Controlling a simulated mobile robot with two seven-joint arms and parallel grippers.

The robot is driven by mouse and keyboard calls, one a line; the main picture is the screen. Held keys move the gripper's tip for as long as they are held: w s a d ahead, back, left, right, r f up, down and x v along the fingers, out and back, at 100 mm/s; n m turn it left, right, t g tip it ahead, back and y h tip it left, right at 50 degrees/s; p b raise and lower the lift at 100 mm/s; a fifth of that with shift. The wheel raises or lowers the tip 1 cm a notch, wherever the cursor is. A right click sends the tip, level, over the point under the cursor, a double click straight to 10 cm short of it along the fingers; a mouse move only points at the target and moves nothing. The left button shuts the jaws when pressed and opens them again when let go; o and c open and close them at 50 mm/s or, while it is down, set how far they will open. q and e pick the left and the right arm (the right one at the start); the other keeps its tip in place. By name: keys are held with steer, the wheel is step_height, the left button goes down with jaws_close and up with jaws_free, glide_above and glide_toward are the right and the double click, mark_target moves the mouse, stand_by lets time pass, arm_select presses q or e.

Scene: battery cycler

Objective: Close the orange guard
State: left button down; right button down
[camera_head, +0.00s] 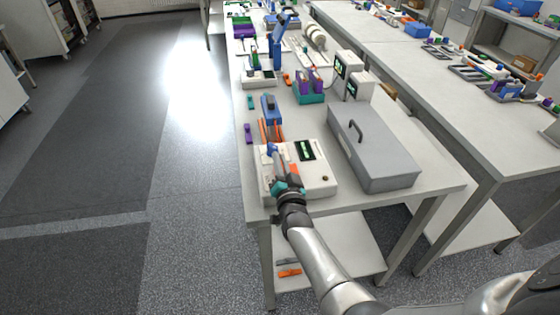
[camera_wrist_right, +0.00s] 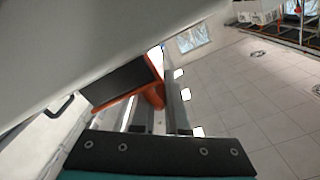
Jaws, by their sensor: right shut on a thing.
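The battery cycler is the white box (camera_head: 318,178) with a dark green-lit screen (camera_head: 305,150) at the near end of the bench. My right gripper (camera_head: 280,178) is over its left part, coming from the front. The orange guard (camera_head: 294,171) shows as a small orange-red patch beside the gripper, mostly hidden by it. In the right wrist view the orange guard (camera_wrist_right: 152,91) shows as an orange edge beside a dark panel, tilted, at the jaws. The jaws are shut on it, though the contact itself is hard to see. My left gripper is out of view.
A grey lidded case (camera_head: 375,150) with a dark handle stands right of the cycler. A blue holder with orange parts (camera_head: 270,118) stands behind it. Small teal (camera_head: 250,102) and purple (camera_head: 248,133) pieces lie near the left bench edge. The floor to the left is clear.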

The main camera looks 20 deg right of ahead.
steer(key=c, duration=1.2)
jaws_free()
steer(key=shift+s+a, duration=0.15)
steer(key=shift+s, duration=0.35)
steer(key=p+v, duration=0.2)
steer(key=v, duration=1.2)
steer(key=shift+s+f, duration=0.1)
